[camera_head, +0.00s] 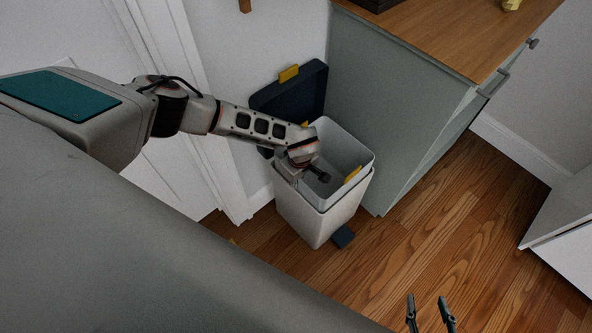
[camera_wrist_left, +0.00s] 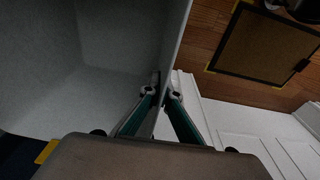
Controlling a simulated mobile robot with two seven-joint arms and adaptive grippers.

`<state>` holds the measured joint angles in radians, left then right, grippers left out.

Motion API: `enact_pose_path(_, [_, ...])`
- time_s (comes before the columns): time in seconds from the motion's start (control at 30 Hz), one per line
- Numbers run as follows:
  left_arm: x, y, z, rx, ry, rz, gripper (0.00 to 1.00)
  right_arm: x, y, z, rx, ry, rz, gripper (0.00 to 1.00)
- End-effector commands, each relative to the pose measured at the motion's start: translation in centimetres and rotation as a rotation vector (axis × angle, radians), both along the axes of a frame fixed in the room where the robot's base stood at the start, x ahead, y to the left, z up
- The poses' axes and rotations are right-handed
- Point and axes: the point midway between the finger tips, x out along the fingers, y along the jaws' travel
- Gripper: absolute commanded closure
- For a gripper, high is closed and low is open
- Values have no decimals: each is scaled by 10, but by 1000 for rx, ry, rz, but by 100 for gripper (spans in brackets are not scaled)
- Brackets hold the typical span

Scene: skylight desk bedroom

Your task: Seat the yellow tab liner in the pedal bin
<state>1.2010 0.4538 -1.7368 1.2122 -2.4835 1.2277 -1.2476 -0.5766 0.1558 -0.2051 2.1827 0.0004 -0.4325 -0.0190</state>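The pedal bin (camera_head: 318,228) is a pale square bin standing on the wood floor beside a cabinet. Its dark lid (camera_head: 312,86) is raised at the back, with a yellow tab on its upper edge. The pale grey liner (camera_head: 350,150) with yellow tabs (camera_head: 353,174) is in the bin's mouth, its rim standing a little above the bin's rim. My left gripper (camera_head: 321,173) is at the liner's left side. In the left wrist view its fingers (camera_wrist_left: 162,92) close on the liner's thin wall (camera_wrist_left: 176,45). My right gripper (camera_head: 430,306) is open and empty at the bottom edge.
The grey-green cabinet (camera_head: 385,95) with a wooden top stands close to the bin's right. A white door (camera_head: 170,175) is at left. A dark pedal (camera_head: 342,236) sticks out at the bin's front. The floor (camera_head: 440,230) to the right is clear.

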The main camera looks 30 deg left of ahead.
Motion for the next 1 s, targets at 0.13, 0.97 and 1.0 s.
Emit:
enact_pose_path(0.13, [0,0,-4,0,1,0,100,2,1,2,2,-4,0,60])
enact_pose_path(0.97, [-2,-6,55,-1,-4,-2,76,1,0,0,0,-1,2,60])
enact_pose_path(1.0, [-2,-7,63,0,-4,-1,76,1,0,0,0,-1,2,60])
